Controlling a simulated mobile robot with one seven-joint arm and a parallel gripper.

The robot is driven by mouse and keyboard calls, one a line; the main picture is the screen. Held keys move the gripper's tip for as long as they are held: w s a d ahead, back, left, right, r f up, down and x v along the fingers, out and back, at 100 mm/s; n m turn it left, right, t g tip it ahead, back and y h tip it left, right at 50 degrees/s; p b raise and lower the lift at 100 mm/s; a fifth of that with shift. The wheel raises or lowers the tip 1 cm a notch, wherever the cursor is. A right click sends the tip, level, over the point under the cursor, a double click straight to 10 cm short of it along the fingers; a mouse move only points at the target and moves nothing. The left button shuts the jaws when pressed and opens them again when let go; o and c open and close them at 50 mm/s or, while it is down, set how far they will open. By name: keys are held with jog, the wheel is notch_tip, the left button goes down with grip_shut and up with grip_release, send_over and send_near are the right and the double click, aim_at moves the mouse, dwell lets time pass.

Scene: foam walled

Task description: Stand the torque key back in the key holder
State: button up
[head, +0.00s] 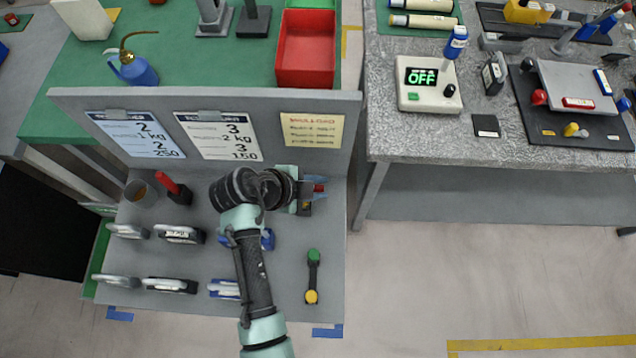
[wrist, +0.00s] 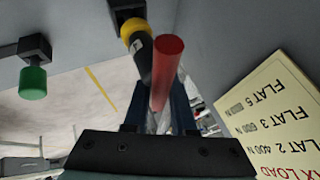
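A red cylindrical handle, which I take for the torque key (wrist: 167,65), shows between my two blue fingers in the wrist view. My gripper (wrist: 160,100) appears shut on it, the gap being about as wide as the handle. In the head view my gripper (head: 309,188) is at the right end of the grey bench, with a bit of red (head: 319,187) at its fingertips. A black block (wrist: 127,10) with a yellow-and-black piece (wrist: 135,38) is close beside the red handle; I cannot tell whether they touch. The key's lower end is hidden. I cannot identify the key holder with certainty.
A black block with a red handle (head: 172,188) and a cup (head: 140,193) stand at the bench's left. Several clamp-like handles lie in front. The back panel (head: 265,145) rises close behind my gripper.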

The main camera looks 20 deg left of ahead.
jog(key=o, duration=0.4)
jog(key=b+v, duration=0.1)
jog(key=v, duration=1.2)
jog(key=shift+b, duration=0.35)
